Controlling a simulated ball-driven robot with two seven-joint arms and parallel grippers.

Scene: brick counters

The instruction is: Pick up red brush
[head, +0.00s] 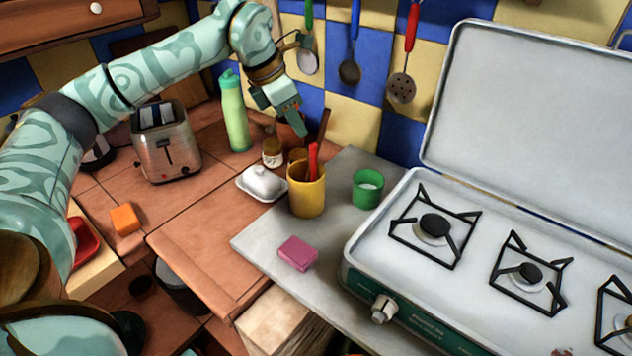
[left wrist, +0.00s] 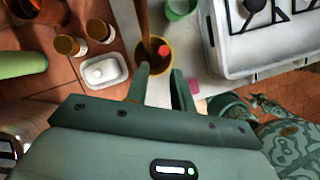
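The red brush (head: 313,160) stands upright in a yellow cup (head: 307,195) at the back left corner of the grey counter. Only its red upper part shows above the rim. In the left wrist view the brush (left wrist: 164,50) is a small red tip inside the cup (left wrist: 152,68). My left gripper (head: 293,130) is above and a little behind the cup, pointing down, apart from the brush. In the left wrist view its two fingers (left wrist: 162,85) are spread with nothing between them, and the cup is just beyond them.
A brown wooden handle (head: 323,125) rises close by the brush. A green cup (head: 367,188), white butter dish (head: 262,183), small jar (head: 272,152) and green bottle (head: 235,112) stand around the yellow cup. The stove (head: 480,235) is at right. Utensils hang behind.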

